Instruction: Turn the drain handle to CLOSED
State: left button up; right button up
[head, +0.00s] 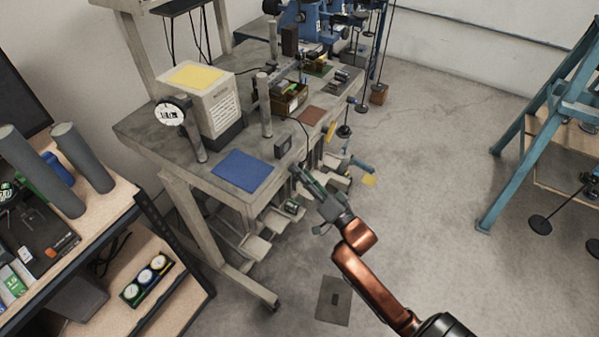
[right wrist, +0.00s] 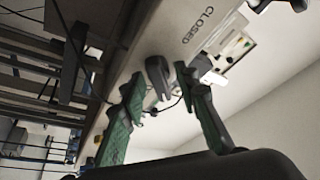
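In the right wrist view a dark grey, rounded handle (right wrist: 158,72) sticks out from a pale beam. The word CLOSED (right wrist: 198,25) is printed on the beam above and to its right. My right gripper (right wrist: 158,80) has green-padded fingers spread apart, with the handle showing between their tips. I cannot tell whether either finger touches it. In the head view my right gripper (head: 308,180) is at the front edge of the workbench (head: 205,178). The handle is too small to make out there. My left gripper is not in view.
A blue mat (head: 242,170), a dial gauge (head: 170,113) and a white box (head: 208,104) stand on the workbench. Several pale levers stick out below its edge. A shelf unit (head: 100,225) is at left, a blue frame (head: 520,135) at right. The floor between is mostly clear.

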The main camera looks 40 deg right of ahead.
grip_shut()
dwell(0.4)
